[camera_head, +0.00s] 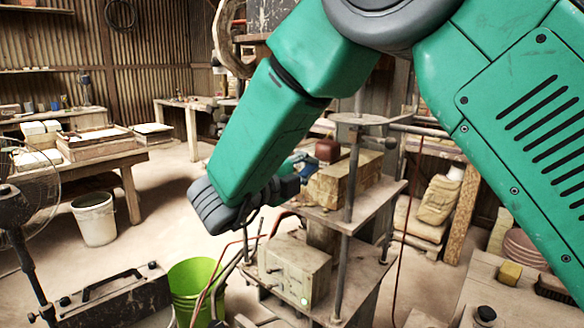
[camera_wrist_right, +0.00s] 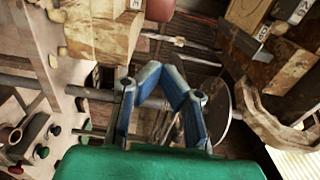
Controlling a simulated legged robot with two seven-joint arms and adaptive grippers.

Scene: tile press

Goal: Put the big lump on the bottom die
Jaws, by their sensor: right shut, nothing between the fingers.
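A reddish-brown lump (camera_head: 327,150) sits at the yellowish-tan block (camera_head: 345,183) on the upper plate of the press, in the middle of the head view. Whether it rests on that block or behind it is unclear. I take the block to be the bottom die. My right gripper (camera_head: 298,164), with blue fingers, is just left of the lump and partly hidden by my green arm. In the wrist view, its fingers (camera_wrist_right: 168,85) are bent together, shut and empty. A tan block (camera_wrist_right: 102,38) shows at that view's upper left. My left gripper is out of view.
Metal rods (camera_head: 352,150) of the press stand close to the block. A grey-beige box (camera_head: 293,265) is on the lower shelf. A green bucket (camera_head: 192,283) and a black case (camera_head: 115,300) stand at front left. Open floor lies left of the press.

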